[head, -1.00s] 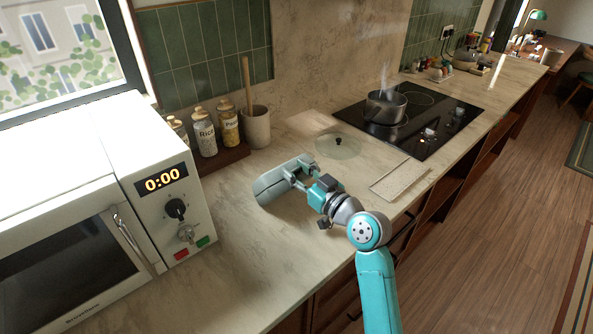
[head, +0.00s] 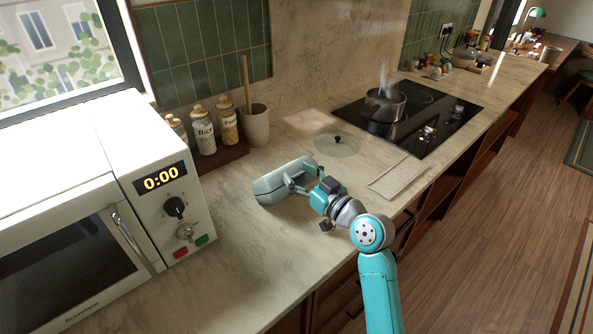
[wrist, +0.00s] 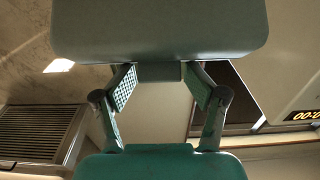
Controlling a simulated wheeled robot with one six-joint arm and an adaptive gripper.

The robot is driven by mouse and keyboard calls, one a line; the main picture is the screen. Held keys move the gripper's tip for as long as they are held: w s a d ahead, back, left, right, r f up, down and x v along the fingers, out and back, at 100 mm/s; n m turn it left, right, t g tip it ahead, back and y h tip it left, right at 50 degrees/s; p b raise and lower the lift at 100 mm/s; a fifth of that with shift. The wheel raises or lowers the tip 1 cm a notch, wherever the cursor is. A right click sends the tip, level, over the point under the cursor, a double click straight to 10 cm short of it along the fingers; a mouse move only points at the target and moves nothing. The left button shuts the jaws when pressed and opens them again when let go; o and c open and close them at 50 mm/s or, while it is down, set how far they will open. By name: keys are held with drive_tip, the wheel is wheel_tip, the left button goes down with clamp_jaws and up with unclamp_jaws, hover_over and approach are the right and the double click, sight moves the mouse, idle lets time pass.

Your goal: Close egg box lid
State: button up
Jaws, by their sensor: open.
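The grey-green egg box (head: 270,190) lies on the marble counter to the right of the microwave, its right side partly hidden by my gripper. How far its lid stands open is hard to tell. In the wrist view a smooth grey-green panel of the egg box (wrist: 160,30) fills the top, just beyond my fingers. My gripper (head: 304,180) is at the right side of the box, very close to it.
The microwave (head: 100,200) stands left. Jars (head: 204,135) and a utensil crock (head: 255,125) stand behind. A glass lid (head: 338,144) and a pale flat board (head: 396,178) lie nearby. A steaming pot (head: 384,105) sits on the hob (head: 440,115). The counter in front is clear.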

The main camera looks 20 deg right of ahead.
drive_tip(key=v, duration=1.1)
